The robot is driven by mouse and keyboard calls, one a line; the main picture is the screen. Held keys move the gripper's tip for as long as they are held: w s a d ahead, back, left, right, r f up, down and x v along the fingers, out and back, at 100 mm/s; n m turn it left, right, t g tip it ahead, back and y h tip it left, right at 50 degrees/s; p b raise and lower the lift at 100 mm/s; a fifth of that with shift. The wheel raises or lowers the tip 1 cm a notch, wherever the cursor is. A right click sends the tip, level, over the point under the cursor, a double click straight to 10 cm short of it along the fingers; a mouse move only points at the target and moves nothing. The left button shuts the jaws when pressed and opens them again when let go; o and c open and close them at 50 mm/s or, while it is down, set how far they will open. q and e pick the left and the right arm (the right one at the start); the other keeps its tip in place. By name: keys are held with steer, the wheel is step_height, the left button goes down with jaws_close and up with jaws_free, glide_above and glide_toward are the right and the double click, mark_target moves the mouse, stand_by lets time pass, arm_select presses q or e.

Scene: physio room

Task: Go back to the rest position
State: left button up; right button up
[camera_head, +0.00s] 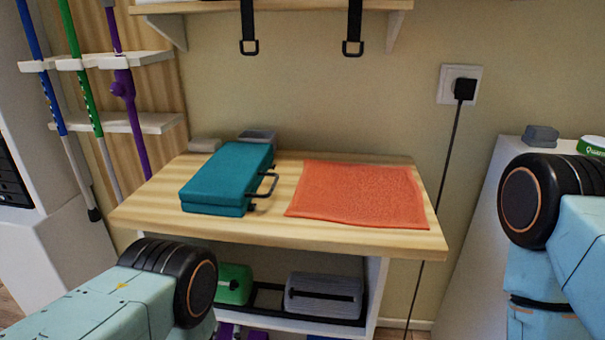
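My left arm (130,300) comes in at the lower left and ends in view at a black ribbed joint in front of the table. My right arm (580,240) stands at the right edge, with a similar black joint. I cannot make out the fingers of either gripper. A teal case (225,175) with a dark handle lies on the wooden table (340,238), and no gripper is seen touching it. An orange towel (355,195) lies flat to its right.
A lower shelf holds a green item (233,284) and a grey item (323,294). Colored poles (78,85) stand in a rack at left. Black straps (352,28) hang above. A plug and cord (464,88) are on the wall. A white cabinet (485,200) stands at right.

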arm_select(q)
steer(key=s+f+g, duration=0.5)
steer(key=s+f, duration=0.2)
steer(key=s+a+g+p, duration=0.25)
steer(key=s+g, duration=0.45)
steer(key=s, duration=0.7)
steer(key=s+r+g+h+p, duration=0.1)
steer(key=s+r+g+p, duration=0.3)
steer(key=s+r, duration=0.5)
step_height(320, 180, up, 4)
steer(key=shift+s+f+n+g+p, duration=0.2)
steer(key=shift+n+g+p, duration=0.15)
steer(key=shift+p, duration=0.35)
